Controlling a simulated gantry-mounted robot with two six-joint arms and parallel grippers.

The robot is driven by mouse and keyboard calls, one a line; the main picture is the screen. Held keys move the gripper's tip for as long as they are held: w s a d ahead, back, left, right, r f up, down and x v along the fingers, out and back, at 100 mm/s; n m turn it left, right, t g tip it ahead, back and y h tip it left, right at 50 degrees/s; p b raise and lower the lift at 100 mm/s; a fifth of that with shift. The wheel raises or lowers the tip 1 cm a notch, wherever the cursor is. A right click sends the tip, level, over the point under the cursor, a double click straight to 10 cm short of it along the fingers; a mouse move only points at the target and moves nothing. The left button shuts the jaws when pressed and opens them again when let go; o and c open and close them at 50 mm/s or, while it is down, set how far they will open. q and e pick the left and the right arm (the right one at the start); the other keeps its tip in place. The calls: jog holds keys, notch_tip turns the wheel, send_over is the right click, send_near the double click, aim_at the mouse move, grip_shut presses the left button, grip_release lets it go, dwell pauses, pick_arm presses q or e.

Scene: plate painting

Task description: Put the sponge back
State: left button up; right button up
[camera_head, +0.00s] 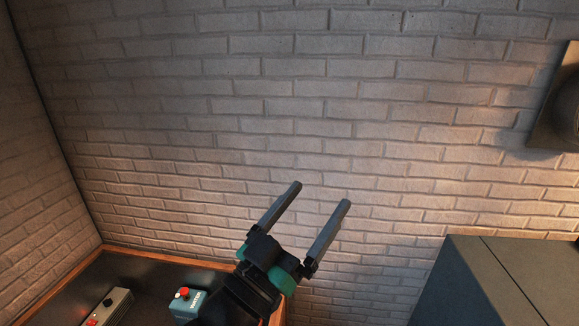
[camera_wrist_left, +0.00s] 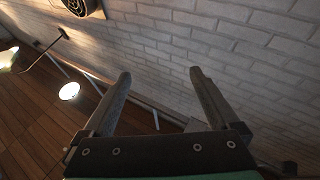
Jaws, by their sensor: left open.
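My left gripper (camera_head: 322,193) is open and empty in the head view, raised in front of the brick wall, its two grey fingers pointing up and to the right. In the left wrist view its fingers (camera_wrist_left: 160,75) are spread apart with nothing between them. No sponge shows in either view. My right gripper is not in view.
A dark, wood-edged table (camera_head: 150,275) at lower left holds a teal box with a red button (camera_head: 188,304) and a grey control box (camera_head: 108,308). A dark cabinet (camera_head: 470,285) stands at lower right. A fan-like wall unit (camera_head: 562,105) hangs at right. A lit lamp (camera_wrist_left: 69,91) shows in the wrist view.

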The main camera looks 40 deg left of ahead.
pick_arm(q)
jog(key=s+d+r+m+t+h, duration=0.1)
jog(key=s+d+r+t, duration=0.1)
jog(key=s+r, duration=0.3)
jog(key=s+d+r+t+h, duration=0.2)
jog(key=s+r, duration=0.3)
jog(key=r, duration=0.6)
jog(key=shift+d+m+t, duration=0.25)
jog(key=shift+m+t, duration=0.15)
jog(key=shift+t, duration=0.1)
jog(key=shift+a+f, duration=0.1)
